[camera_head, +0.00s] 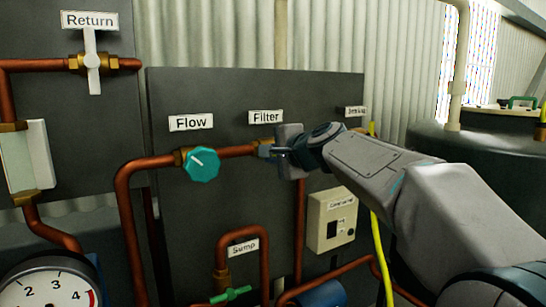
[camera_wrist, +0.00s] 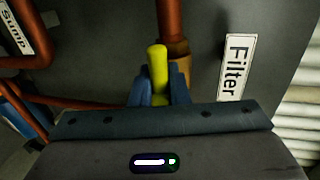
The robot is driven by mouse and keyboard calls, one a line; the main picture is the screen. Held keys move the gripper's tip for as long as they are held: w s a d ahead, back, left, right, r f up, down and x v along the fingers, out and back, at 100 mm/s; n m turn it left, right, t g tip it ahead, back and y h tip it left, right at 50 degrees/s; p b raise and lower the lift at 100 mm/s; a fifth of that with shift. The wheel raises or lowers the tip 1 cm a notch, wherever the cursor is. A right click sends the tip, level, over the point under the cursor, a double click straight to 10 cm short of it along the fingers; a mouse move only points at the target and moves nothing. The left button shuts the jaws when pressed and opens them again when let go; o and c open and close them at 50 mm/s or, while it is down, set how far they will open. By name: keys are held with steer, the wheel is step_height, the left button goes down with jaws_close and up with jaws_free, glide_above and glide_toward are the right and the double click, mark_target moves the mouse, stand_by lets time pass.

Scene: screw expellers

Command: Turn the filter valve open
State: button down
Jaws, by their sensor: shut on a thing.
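The filter valve has a yellow handle (camera_wrist: 157,65), seen in the wrist view beside a brass fitting (camera_wrist: 179,50) on a copper pipe. The handle's visible end looks roughly in line with the pipe; its exact angle is hard to tell. My gripper (camera_wrist: 160,92) is shut on the handle, with one blue finger on each side. In the head view, my gripper (camera_head: 273,152) is at the pipe just below the Filter label (camera_head: 266,117), and it hides the handle there. The Filter label also shows in the wrist view (camera_wrist: 236,68), turned sideways.
The teal Flow knob (camera_head: 201,164) sits left of my gripper on the same pipe. The Return valve (camera_head: 92,62) is at the upper left. A green Sump handle (camera_head: 231,294) and a beige control box (camera_head: 332,220) are below. A yellow hose (camera_head: 380,245) hangs behind my arm.

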steer(key=shift+d, duration=0.1)
stand_by(0.3)
steer(key=c, duration=1.5)
jaws_free()
steer(key=shift+o, duration=0.2)
steer(key=v, duration=1.3)
steer(key=shift+s+d, duration=0.2)
steer(key=shift+s, duration=0.1)
steer(key=s+d+f+n+g+h+p, duration=0.4)
steer(key=s+d+f+n+p, duration=0.1)
steer(key=s+f, duration=0.5)
steer(key=s+d+f+n+g+h+p, duration=0.4)
steer(key=s+d+f+n+g+p, duration=0.1)
steer(key=s+f, duration=0.6)
steer(key=d+n+p, duration=0.1)
steer(key=d+p, duration=0.1)
steer(key=p, duration=0.1)
steer(key=shift+s+f+g+p, duration=0.25)
steer(key=shift+s+g+p, duration=0.05)
steer(key=shift+s+p, duration=0.1)
